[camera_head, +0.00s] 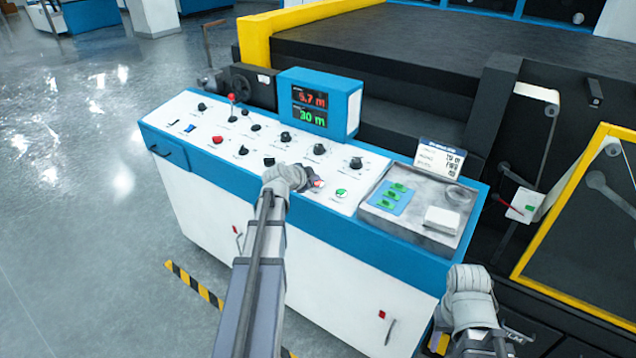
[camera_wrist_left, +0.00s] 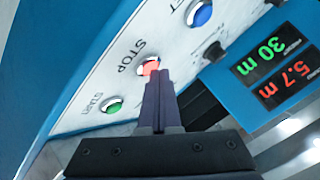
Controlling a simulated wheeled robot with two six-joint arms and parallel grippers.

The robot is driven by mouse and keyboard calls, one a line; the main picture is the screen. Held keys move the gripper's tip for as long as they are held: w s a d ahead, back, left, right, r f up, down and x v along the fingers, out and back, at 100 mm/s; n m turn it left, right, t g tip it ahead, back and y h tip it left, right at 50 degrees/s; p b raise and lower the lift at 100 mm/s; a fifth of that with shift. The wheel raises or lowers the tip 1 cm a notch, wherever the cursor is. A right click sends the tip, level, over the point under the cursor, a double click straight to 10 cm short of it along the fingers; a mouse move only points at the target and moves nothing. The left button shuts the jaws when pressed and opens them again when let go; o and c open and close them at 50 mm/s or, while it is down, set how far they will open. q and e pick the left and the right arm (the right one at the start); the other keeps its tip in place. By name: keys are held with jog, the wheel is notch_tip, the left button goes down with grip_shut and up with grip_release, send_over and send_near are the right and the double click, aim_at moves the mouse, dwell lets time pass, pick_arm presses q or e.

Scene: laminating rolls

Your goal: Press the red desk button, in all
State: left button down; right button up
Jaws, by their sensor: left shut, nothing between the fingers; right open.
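The red button (camera_head: 318,184) sits on the white sloping top of the control desk, beside a green button (camera_head: 341,193). In the left wrist view the red button (camera_wrist_left: 150,66) has a metal ring and STOP printed beside it. My left gripper (camera_head: 306,184) is at this button; its shut, empty fingertips (camera_wrist_left: 158,76) overlap the button's lower edge in the wrist view. I cannot tell whether they touch it or whether it is pushed in. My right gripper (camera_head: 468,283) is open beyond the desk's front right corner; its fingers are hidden.
A green START button (camera_wrist_left: 111,106) and a blue button (camera_wrist_left: 199,14) flank the red one. Another red control (camera_head: 217,139) and several black knobs are further left. A display box (camera_head: 340,85) reads 5.7 m and 30 m. A grey tray (camera_head: 447,240) is at right.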

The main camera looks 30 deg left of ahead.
pick_arm(q)
jog(key=shift+r, duration=0.15)
jog(key=shift+s+r+p, duration=0.1)
jog(key=shift+r+p, duration=0.6)
jog(key=shift+p, duration=0.1)
jog(key=r+p, duration=0.3)
jog(key=s+r+p, duration=0.1)
jog(key=r+p, duration=0.1)
jog(key=shift+f, duration=0.1)
dwell(0.9)
